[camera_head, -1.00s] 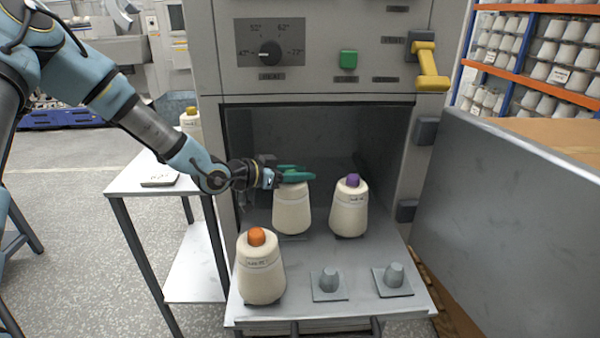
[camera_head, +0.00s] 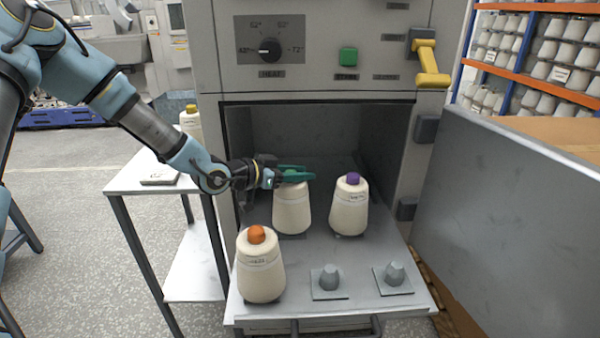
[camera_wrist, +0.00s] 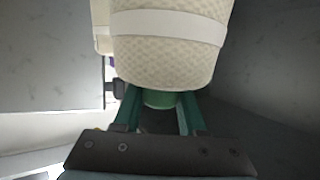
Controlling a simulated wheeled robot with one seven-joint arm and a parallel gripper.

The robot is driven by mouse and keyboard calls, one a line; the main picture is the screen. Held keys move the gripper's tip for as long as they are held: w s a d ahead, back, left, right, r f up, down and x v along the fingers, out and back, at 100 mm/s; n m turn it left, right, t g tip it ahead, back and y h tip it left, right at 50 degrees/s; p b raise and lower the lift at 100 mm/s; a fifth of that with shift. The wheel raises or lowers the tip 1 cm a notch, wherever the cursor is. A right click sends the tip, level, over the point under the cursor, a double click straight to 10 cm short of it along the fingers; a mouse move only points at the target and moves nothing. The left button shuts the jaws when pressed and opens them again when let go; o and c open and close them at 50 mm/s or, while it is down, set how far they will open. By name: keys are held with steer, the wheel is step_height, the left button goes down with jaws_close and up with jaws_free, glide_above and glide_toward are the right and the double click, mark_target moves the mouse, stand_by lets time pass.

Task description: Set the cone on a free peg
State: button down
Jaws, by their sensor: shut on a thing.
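My gripper (camera_head: 293,175) is shut on the green top of a cream cone (camera_head: 291,210) at the back left of the tray (camera_head: 345,262). The held cone is upright, with a grey base plate just visible under it; whether it is fully seated cannot be told. In the wrist view, the cone (camera_wrist: 165,50) hangs between the green fingers (camera_wrist: 158,112). A purple-topped cone (camera_head: 349,210) stands to its right. An orange-topped cone (camera_head: 260,272) stands at the front left. Two bare pegs show, one front middle (camera_head: 329,277) and one front right (camera_head: 395,273).
The tray extends from an open grey cabinet (camera_head: 320,75). A large grey door panel (camera_head: 510,220) stands at right. A side table (camera_head: 150,185) at left holds a yellow-topped cone (camera_head: 190,122). Front right of the tray is free of cones.

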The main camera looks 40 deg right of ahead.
steer(key=shift+f+b, duration=0.45)
steer(key=shift+f, duration=0.2)
steer(key=shift+c, duration=2)
jaws_free()
steer(key=b+v, duration=0.1)
steer(key=v, duration=0.9)
steer(key=shift+a+b, duration=0.3)
steer(key=shift+a, duration=0.1)
steer(key=shift+w, duration=0.2)
steer(key=w+a+f+n+t+y, duration=0.35)
steer(key=w+a+y, duration=0.2)
steer(key=a, duration=0.65)
steer(key=w+a+f+n+t+y, duration=0.2)
steer(key=w+a+n+t+y, duration=0.25)
steer(key=a, duration=0.65)
steer(key=s+a+r+n+g+y, duration=0.1)
steer(key=s+a+r+n, duration=0.1)
steer(key=a, duration=0.4)
steer(key=s+a+r+n+g+y, duration=0.1)
steer(key=s+a+n, duration=0.2)
steer(key=a+n, duration=0.2)
steer(key=s+a+r+n+g+y, duration=0.2)
steer(key=s+a+n, duration=0.1)
steer(key=a, duration=0.5)
steer(key=shift+r+n, duration=0.3)
